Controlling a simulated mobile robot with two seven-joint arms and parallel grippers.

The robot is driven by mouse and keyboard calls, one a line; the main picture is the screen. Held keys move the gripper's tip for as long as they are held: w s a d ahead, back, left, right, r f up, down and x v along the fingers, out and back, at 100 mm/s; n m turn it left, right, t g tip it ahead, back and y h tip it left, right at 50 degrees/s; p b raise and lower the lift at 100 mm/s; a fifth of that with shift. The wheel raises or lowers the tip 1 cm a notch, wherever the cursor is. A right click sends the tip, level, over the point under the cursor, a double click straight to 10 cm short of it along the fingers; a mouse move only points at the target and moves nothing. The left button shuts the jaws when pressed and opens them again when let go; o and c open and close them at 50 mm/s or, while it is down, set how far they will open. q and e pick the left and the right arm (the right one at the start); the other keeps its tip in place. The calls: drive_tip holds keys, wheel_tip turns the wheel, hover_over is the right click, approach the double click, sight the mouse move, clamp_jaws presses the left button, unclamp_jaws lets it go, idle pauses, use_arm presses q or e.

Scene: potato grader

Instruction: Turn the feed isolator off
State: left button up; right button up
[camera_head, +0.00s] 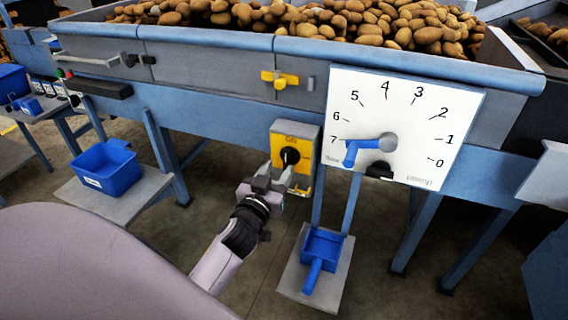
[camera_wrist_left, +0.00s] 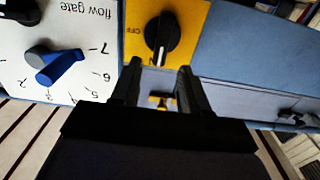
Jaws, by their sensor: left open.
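The feed isolator is a yellow plate (camera_head: 305,138) on a grey box on the blue frame, with a round black rotary knob (camera_head: 290,156). In the left wrist view, which is upside down, the yellow plate (camera_wrist_left: 192,18) and black knob (camera_wrist_left: 162,38) stand just beyond my fingertips. The knob's grip bar stands roughly upright there, and an OFF mark shows to its left. My left gripper (camera_head: 275,174) is open, just below and in front of the knob. Its fingers (camera_wrist_left: 160,78) are apart, and I see no contact with the knob. My right gripper is not in view.
A white flow gate dial (camera_head: 440,115) with a blue pointer (camera_head: 362,146) is right of the isolator. A yellow latch (camera_head: 280,80) sits above on the potato hopper (camera_head: 210,60). A blue scoop (camera_head: 322,248) lies on a low shelf; a blue bin (camera_head: 105,168) stands left.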

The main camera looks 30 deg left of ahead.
sight(286, 158)
use_arm(q)
drive_tip(key=shift+x, duration=2.35)
clamp_jaws()
